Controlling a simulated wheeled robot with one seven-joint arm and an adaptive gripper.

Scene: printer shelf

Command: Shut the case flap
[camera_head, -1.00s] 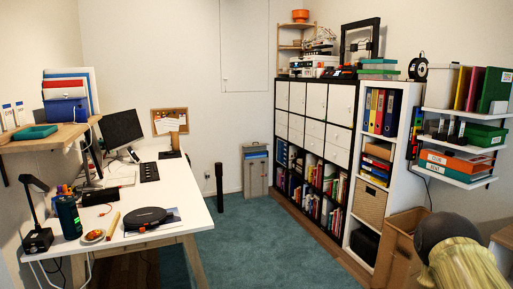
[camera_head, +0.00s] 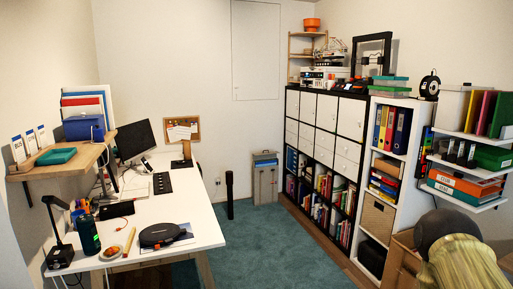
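A black rounded case (camera_head: 163,235) lies on the near right part of the white desk (camera_head: 205,225), on a flat sheet or booklet. It is small here, and I cannot tell whether a flap on it is open or shut. A grey upright case-like container (camera_head: 265,184) stands on the floor by the back wall, with something blue at its top. I cannot tell for sure which of these is the case with the flap. My gripper is not in view.
A wall shelf (camera_head: 60,165) overhangs the desk's left side. Black-and-white shelving (camera_head: 325,150) lines the right. The teal carpet (camera_head: 265,235) between is clear.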

